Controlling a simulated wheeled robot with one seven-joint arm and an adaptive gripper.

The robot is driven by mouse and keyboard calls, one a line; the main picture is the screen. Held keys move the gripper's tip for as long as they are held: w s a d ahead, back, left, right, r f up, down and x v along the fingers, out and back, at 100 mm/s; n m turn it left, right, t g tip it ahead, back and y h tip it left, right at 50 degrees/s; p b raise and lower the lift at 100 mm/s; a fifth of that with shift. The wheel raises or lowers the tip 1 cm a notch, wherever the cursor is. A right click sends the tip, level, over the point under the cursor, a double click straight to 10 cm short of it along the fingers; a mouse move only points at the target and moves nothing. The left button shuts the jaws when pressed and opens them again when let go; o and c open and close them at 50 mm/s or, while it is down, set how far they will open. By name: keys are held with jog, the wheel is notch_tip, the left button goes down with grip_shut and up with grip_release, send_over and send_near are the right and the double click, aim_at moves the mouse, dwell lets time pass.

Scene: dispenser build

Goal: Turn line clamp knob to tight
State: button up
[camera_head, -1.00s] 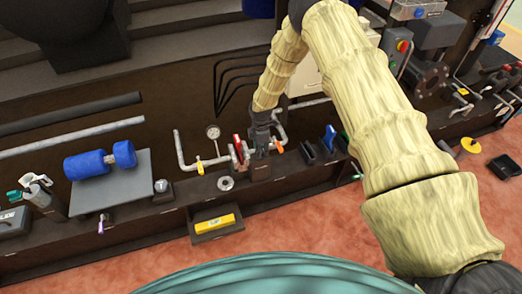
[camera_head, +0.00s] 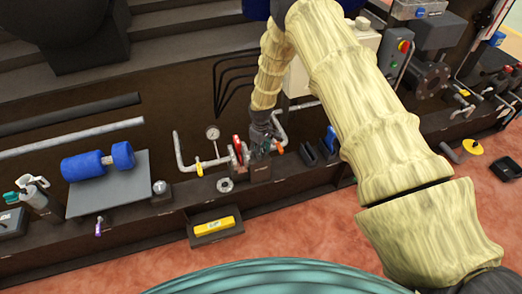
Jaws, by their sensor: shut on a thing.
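My gripper (camera_head: 261,152) points down at the pipe run in the middle of the bench. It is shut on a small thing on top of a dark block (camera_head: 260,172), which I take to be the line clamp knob. The knob is hidden by the fingers, so its turn position cannot be read. A red handle (camera_head: 237,144) stands on the pipe fitting just left of my gripper. An orange part (camera_head: 280,149) shows close on its right.
A pressure gauge (camera_head: 212,133) and a yellow-handled valve (camera_head: 199,169) are on the pipe to the left. A flanged ring (camera_head: 225,185) lies in front. Dark bins (camera_head: 307,153) and a blue item (camera_head: 331,138) stand to the right. A tray holds a yellow block (camera_head: 214,225).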

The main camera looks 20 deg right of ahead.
jog(key=m, duration=0.4)
jog(key=shift+m+b, duration=0.3)
jog(key=shift+m, duration=1.6)
jog(key=o, duration=1.1)
jog(key=shift+c, duration=0.2)
notch_tip(320, 180, up, 12)
